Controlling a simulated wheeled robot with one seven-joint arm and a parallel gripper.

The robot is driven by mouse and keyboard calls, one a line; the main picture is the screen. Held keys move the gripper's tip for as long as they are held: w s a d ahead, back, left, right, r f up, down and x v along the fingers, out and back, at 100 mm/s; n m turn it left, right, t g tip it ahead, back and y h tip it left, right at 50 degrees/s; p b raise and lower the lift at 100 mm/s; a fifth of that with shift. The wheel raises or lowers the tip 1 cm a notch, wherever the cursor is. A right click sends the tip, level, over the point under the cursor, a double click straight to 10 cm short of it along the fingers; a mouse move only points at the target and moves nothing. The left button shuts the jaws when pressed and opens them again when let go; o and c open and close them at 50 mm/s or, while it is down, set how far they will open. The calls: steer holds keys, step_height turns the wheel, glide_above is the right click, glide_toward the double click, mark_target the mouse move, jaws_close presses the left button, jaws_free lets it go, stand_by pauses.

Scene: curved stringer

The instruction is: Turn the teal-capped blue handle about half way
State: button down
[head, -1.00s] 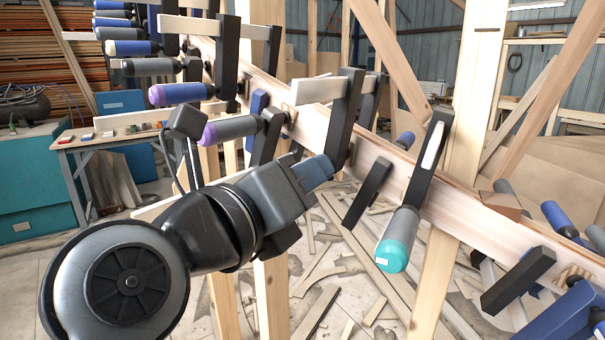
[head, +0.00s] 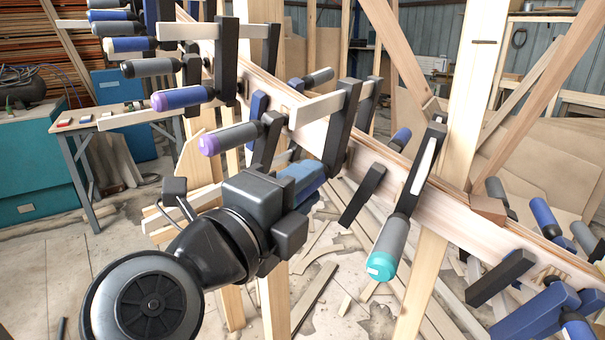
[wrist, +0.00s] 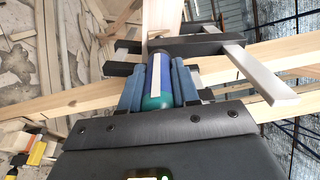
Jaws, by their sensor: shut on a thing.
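The blue handle (wrist: 160,72) with a teal cap (wrist: 155,102) shows in the wrist view, between the two blue-grey fingers of my gripper (wrist: 158,78). The fingers lie along both sides of it and are shut on it. A pale strip runs along the handle. Its far end meets a black clamp bar (wrist: 195,46). In the head view my gripper (head: 304,182) reaches in at the middle, below a clamp on the curved wooden stringer (head: 440,205), and mostly hides the handle. How far the handle has turned cannot be told.
A grey handle with a teal cap (head: 383,262) hangs close on the right. A grey handle with a purple end (head: 228,138) is just above my wrist. Several more clamps line the stringer. Wooden posts (head: 272,295) stand below, and offcuts litter the floor.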

steer(key=shift+a+n, duration=0.1)
steer(key=shift+n, duration=0.5)
steer(key=c, duration=0.8)
jaws_free()
steer(key=shift+b+v, duration=1.2)
steer(key=shift+v, duration=2.7)
